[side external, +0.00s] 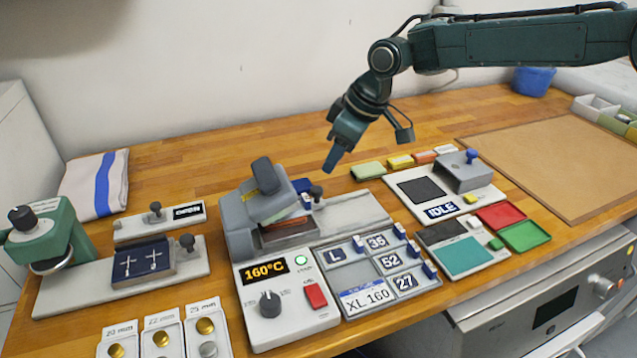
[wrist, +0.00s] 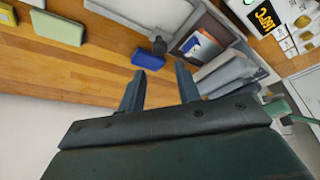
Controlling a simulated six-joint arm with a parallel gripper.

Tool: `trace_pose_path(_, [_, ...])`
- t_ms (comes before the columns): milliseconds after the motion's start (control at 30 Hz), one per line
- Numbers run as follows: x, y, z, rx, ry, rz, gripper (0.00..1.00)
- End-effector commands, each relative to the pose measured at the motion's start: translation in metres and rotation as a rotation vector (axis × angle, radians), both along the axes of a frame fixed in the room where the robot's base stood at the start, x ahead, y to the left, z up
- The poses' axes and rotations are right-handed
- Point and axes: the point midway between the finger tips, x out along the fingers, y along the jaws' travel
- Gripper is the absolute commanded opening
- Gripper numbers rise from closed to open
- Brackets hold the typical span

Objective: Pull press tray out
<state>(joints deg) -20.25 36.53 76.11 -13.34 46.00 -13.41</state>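The grey heat press (side external: 240,228) stands mid-bench with its upper part tilted over its bed. A shallow tray (side external: 288,232) lies low in the press, largely hidden under the upper part. In the wrist view the tray (wrist: 183,46) shows a dark bed with an orange, white and blue patch. A dark knob (side external: 316,192) stands upright at the tray's far side; it also shows in the wrist view (wrist: 158,45). My gripper (side external: 330,165) hangs above and behind the knob. Its two fingers (wrist: 159,82) are apart with nothing between them, and the knob is beyond their tips.
A pale base plate (side external: 360,222) extends right of the press. The control box (side external: 285,325) reads 160°C with a green light. A size-tag panel (side external: 352,275) is beside it. Colored blocks (side external: 400,162) lie behind, and a stamping station (side external: 425,210) stands right.

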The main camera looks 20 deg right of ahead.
Motion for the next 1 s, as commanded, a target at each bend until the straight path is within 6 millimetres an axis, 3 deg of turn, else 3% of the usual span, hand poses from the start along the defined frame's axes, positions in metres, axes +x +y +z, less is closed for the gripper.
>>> trace_pose_path(300, [0.013, 0.013, -0.047, -0.002, 0.004, -0.001, 0.33])
trace_pose_path(500, [0.02, 0.02, -0.068, -0.001, 0.001, 0.0, 0.33])
trace_pose_path(1000, [0.023, 0.024, -0.08, 0.0, 0.0, 0.0, 0.33])
